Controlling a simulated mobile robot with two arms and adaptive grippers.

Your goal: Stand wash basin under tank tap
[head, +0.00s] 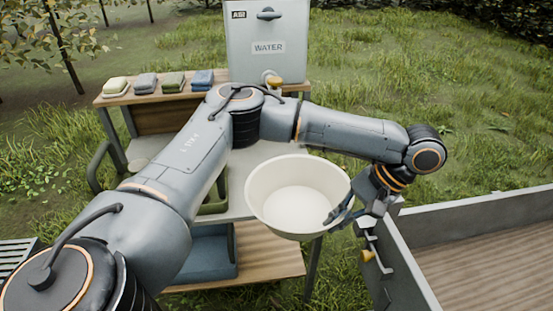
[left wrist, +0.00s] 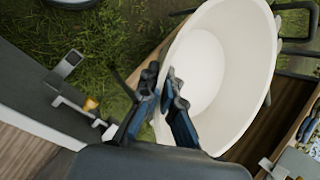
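The wash basin (head: 290,210) is a round cream bowl, empty and slightly tilted towards me. It is held in front of the bench, to the right of its lower shelves. My left gripper (head: 340,212) is shut on the basin's right rim. In the left wrist view, my fingers (left wrist: 164,90) sit either side of the rim of the basin (left wrist: 205,75). The grey water tank (head: 290,65) stands on the bench's top shelf at the back. My right gripper is not in view.
The wooden bench (head: 103,101) has several folded cloths (head: 173,81) on top. A blue bin (head: 208,255) is on the low shelf, and a green tray (head: 213,203) is above it. A grey-walled cart bed (head: 470,207) with a latch is close at right. Grass surrounds the bench.

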